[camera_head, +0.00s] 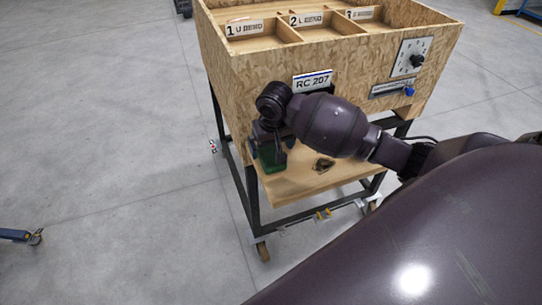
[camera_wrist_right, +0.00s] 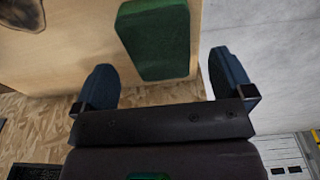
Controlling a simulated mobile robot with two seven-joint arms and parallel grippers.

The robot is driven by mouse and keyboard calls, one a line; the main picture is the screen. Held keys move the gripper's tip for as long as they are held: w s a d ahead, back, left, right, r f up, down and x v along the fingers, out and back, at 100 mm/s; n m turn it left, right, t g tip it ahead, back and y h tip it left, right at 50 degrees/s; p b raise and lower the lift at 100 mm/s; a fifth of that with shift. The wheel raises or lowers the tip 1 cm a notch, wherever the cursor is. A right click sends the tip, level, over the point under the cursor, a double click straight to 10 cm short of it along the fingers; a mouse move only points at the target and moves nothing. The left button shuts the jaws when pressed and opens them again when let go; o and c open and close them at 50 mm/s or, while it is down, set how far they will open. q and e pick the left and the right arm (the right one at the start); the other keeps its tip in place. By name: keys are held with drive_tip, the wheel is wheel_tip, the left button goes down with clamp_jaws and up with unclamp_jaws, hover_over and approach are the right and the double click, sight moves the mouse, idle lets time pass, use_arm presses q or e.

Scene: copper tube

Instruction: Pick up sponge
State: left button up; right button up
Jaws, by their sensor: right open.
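The green sponge (camera_head: 272,158) lies on the wooden lower shelf (camera_head: 300,184) near its left end, partly hidden by my right gripper in the head view. In the right wrist view the sponge (camera_wrist_right: 155,42) is a dark green block on the light wood. My right gripper (camera_head: 268,148) is over the shelf by the sponge. In the wrist view the right gripper (camera_wrist_right: 160,80) has its two blue fingers spread wide, with the sponge ahead of the gap between them and nothing held. My left gripper is not in view.
The chipboard box (camera_head: 300,60) with numbered compartments stands above the shelf, with a dial (camera_head: 411,58) on its front. A dark object (camera_head: 323,165) lies on the shelf right of the sponge. Black frame legs (camera_head: 252,208) stand at the shelf's corner. Open floor lies left.

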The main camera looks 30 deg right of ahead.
sight(271, 153)
drive_tip(key=shift+w+d+f, duration=0.1)
drive_tip(key=shift+w+f, duration=0.05)
drive_tip(key=shift+f, duration=0.85)
drive_tip(key=shift+w+f, duration=0.15)
drive_tip(key=shift+f, duration=0.8)
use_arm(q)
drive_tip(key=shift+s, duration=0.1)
use_arm(e)
drive_tip(key=c, duration=1)
wheel_tip(271, 153, up, 20)
drive_tip(key=f, duration=0.1)
use_arm(q)
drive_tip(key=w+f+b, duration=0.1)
drive_tip(key=b, duration=0.1)
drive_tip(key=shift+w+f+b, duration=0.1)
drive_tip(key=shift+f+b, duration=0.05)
drive_tip(key=shift+b, duration=0.2)
use_arm(e)
drive_tip(key=s+a+f+n, duration=0.2)
drive_tip(key=s+a+f, duration=0.2)
drive_tip(key=a+f, duration=0.4)
drive_tip(key=a, duration=0.3)
drive_tip(key=shift+a+f+n, duration=0.2)
drive_tip(key=shift+a+n, duration=0.05)
drive_tip(key=shift+n, duration=0.15)
